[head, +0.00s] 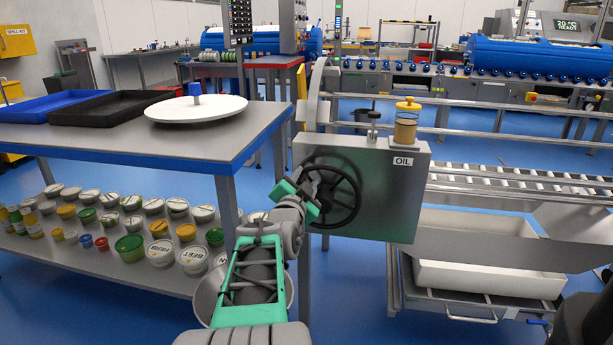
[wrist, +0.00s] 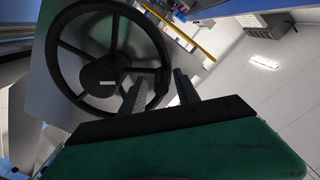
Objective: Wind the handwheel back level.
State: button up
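The black handwheel (head: 336,197) is mounted on the front of a grey box (head: 385,190) labelled OIL. My gripper (head: 314,190) is at the wheel's left side in the head view and hides part of the rim. In the wrist view the handwheel (wrist: 103,76) shows its spokes, hub and a small pale mark. My gripper's two fingers (wrist: 160,78) are apart there, one over the inside of the rim and one outside it. The rim passes between them, and they do not look closed on it. Whether either finger touches the rim I cannot tell.
A workbench (head: 200,150) with a white disc (head: 196,109) and trays stands left, with lidded tubs on its lower shelf. An amber oil cup (head: 406,125) tops the box. A roller conveyor (head: 520,182) and a white trough (head: 490,275) lie right.

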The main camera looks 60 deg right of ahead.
jog(key=v, duration=0.5)
jog(key=shift+a+p, duration=0.3)
jog(key=shift+p, duration=0.1)
jog(key=shift+c, duration=0.4)
